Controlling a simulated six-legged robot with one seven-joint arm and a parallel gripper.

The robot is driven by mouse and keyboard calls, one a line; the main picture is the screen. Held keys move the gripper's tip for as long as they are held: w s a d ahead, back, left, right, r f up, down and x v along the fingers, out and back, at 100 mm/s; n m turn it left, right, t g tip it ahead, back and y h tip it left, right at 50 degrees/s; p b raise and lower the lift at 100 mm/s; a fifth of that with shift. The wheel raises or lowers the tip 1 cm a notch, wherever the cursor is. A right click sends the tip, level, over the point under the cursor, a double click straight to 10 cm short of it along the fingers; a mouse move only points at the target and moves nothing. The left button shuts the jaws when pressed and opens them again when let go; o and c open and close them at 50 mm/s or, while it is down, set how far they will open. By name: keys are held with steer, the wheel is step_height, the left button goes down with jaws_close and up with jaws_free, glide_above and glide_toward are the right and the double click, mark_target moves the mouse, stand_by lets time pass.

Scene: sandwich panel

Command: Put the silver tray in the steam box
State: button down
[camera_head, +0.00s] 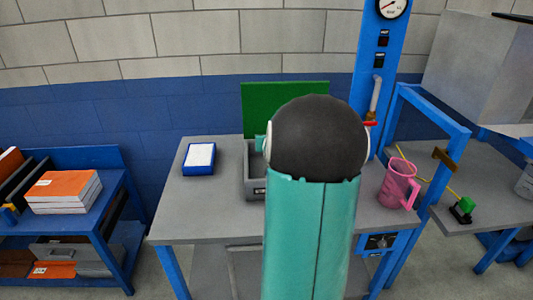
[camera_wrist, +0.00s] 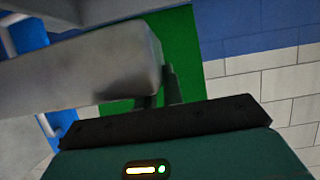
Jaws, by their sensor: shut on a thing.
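The silver tray (camera_wrist: 95,68) is a grey, round-cornered shape across the upper left of the wrist view. My gripper (camera_wrist: 160,92) is shut on its near end; its dark fingers are partly hidden by the tray. In the head view my teal and black arm hides the gripper and the tray. The steam box (camera_head: 256,187) seems to be the grey box on the table, with a green panel (camera_head: 284,95) upright behind it. My arm covers the box's right part. The green panel (camera_wrist: 183,60) also shows behind the tray in the wrist view.
A blue tray with a white pad (camera_head: 200,157) lies left on the grey table (camera_head: 195,212). A pink jug (camera_head: 398,184) stands at the right, near a blue post with a gauge (camera_head: 391,5) and a pipe. A blue frame (camera_head: 432,110) rises at the right edge.

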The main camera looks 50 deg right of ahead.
steer(key=w+d+f, duration=0.5)
steer(key=w+f, duration=0.2)
steer(key=f, duration=0.4)
steer(key=shift+w+d, duration=0.35)
steer(key=shift+d, duration=0.05)
steer(key=shift+f, duration=0.35)
steer(key=shift+s+f, duration=0.1)
steer(key=shift+f, duration=0.05)
